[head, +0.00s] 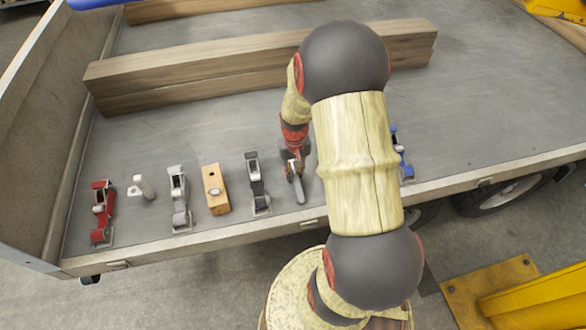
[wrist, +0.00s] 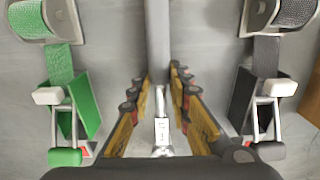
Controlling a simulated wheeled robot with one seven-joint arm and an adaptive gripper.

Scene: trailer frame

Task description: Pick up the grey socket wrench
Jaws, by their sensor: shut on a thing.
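The grey socket wrench (head: 298,188) is on or just above the trailer bed near its front edge, its grey handle pointing toward that edge. In the wrist view, the wrench (wrist: 157,40) runs up the middle, with a silver metal end low between the fingers. My gripper (head: 293,165) is shut on the wrench, with one finger on each side in the wrist view (wrist: 159,76). The fingers hide part of its sides. I cannot tell whether it is clear of the bed.
A black ratchet strap (head: 257,184) and a green one (wrist: 72,100) flank the wrench. A wooden block (head: 215,188), grey strap (head: 179,198), white object (head: 141,187) and red strap (head: 102,212) stand left. A blue strap (head: 401,160) is right. Timber beams (head: 200,75) lie behind.

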